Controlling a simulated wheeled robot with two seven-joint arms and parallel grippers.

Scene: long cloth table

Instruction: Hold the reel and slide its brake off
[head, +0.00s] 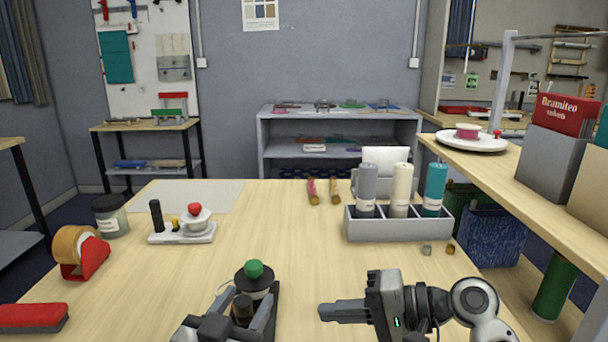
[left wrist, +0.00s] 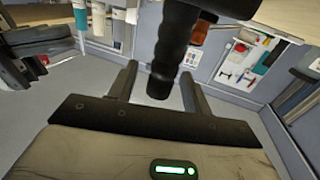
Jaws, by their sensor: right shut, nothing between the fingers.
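A dark reel with a green knob (head: 254,270) stands at the near middle of the table on a dark base. A black upright handle (head: 242,308) is at its near side, and its ribbed grip (left wrist: 172,50) shows in the left wrist view. My left gripper (head: 245,306) is open with its fingers on either side of that handle; a gap shows on one side. A second, white reel with a red knob (head: 195,218) stands further back left, with a black handle and a small yellow piece. My right gripper (head: 325,311) is shut and empty, right of the dark reel. No brake is clearly visible on the dark reel.
A tape dispenser (head: 82,255), a jar (head: 110,216) and a red-topped block (head: 32,317) are at the left. A grey tray (head: 398,226) with three rolls stands at the back right, with two small cubes before it. The table's middle is clear.

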